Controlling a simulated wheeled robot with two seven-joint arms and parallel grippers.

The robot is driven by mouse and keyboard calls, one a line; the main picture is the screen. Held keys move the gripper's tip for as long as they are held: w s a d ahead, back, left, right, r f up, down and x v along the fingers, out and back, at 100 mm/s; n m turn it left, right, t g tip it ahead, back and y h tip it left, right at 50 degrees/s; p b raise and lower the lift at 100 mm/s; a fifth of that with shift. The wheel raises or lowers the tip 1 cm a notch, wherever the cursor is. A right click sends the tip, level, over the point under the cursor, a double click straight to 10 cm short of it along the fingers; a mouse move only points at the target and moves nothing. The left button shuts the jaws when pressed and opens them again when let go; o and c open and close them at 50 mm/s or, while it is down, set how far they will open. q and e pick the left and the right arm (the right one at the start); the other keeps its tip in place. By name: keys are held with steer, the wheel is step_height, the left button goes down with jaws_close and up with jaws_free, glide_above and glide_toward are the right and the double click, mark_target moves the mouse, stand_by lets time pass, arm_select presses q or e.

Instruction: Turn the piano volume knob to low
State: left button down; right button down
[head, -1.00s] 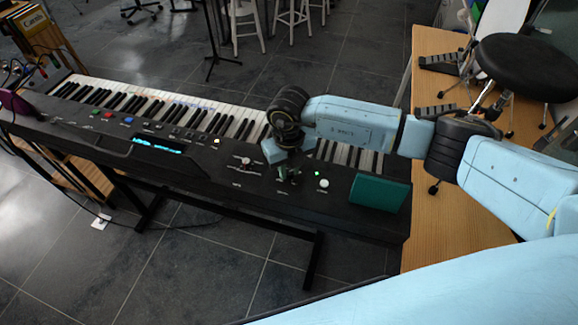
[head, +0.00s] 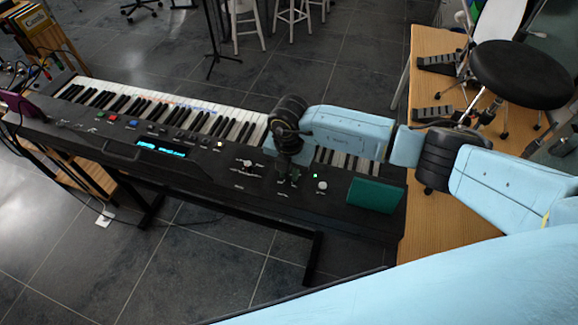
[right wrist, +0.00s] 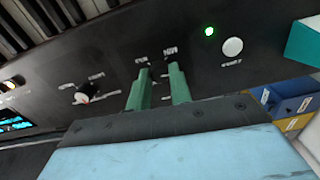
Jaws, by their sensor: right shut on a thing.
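The black piano keyboard (head: 225,195) stands across the middle of the head view. My right gripper (head: 288,181) points down at its control panel. In the right wrist view its two green fingers (right wrist: 160,88) stand a small gap apart, shut on the dark volume knob between them. The knob is mostly hidden by the fingers, and I cannot read its pointer. My left gripper is in neither view.
A white round button (right wrist: 232,47) and a lit green lamp (right wrist: 209,31) are to the right. A teal box (head: 374,195) lies at the panel's right end.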

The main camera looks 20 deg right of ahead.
mark_target(289, 175)
steer(key=m+p, duration=0.2)
steer(key=m, duration=0.2)
steer(key=shift+r+m, duration=0.1)
steer(key=shift+m, duration=0.2)
steer(key=shift+m+p, duration=1)
steer(key=shift+m, duration=0.6)
steer(key=c, duration=1.3)
jaws_free()
steer(key=shift+o, duration=0.2)
step_height(289, 175, up, 13)
